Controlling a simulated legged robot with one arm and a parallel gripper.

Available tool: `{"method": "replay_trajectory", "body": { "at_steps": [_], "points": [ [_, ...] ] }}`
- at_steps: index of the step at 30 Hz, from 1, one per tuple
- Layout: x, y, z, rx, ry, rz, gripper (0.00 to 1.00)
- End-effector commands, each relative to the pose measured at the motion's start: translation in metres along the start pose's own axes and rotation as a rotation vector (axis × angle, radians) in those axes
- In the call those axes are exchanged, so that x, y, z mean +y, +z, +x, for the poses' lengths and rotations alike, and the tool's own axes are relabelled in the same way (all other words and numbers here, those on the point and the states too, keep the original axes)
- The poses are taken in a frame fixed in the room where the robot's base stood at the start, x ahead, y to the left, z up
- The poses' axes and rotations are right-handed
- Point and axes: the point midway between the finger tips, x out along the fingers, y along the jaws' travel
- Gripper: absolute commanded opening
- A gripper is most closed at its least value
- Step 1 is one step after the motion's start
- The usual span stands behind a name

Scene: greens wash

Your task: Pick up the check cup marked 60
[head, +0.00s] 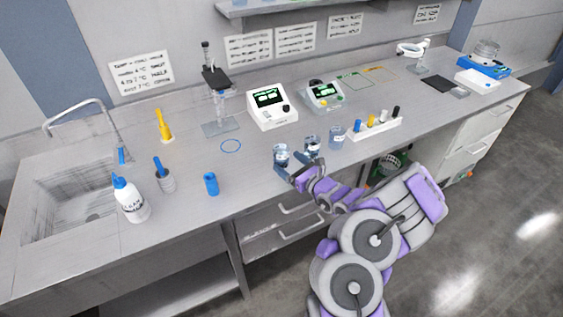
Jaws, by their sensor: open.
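Three small clear cups stand in a row near the front edge of the bench: a left cup (281,153), a middle cup (312,144) and a right cup (337,136). Their markings are too small to read, so I cannot tell which is marked 60. My gripper (299,164) is open at the front edge, close to the left and middle cups. Its fingers overlap the lower parts of these two in the picture. I cannot tell whether it touches either. The right cup stands clear of it.
A white rack (377,131) with coloured pieces stands right of the cups. Two display instruments (271,107) (323,97) stand behind. A blue ring (231,145), a blue cylinder (211,184), a white bottle (131,203) and a sink (68,203) lie left.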

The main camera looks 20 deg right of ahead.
Motion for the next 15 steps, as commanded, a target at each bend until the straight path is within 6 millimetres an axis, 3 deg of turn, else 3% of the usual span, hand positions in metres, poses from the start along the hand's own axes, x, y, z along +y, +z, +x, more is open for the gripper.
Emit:
{"method": "replay_trajectory", "body": {
  "at_steps": [8, 15],
  "points": [
    [-0.005, -0.002, 0.018, -0.002, 0.001, 0.006, 0.90],
    [-0.008, -0.006, 0.049, -0.004, 0.002, 0.001, 0.90]
  ]
}}
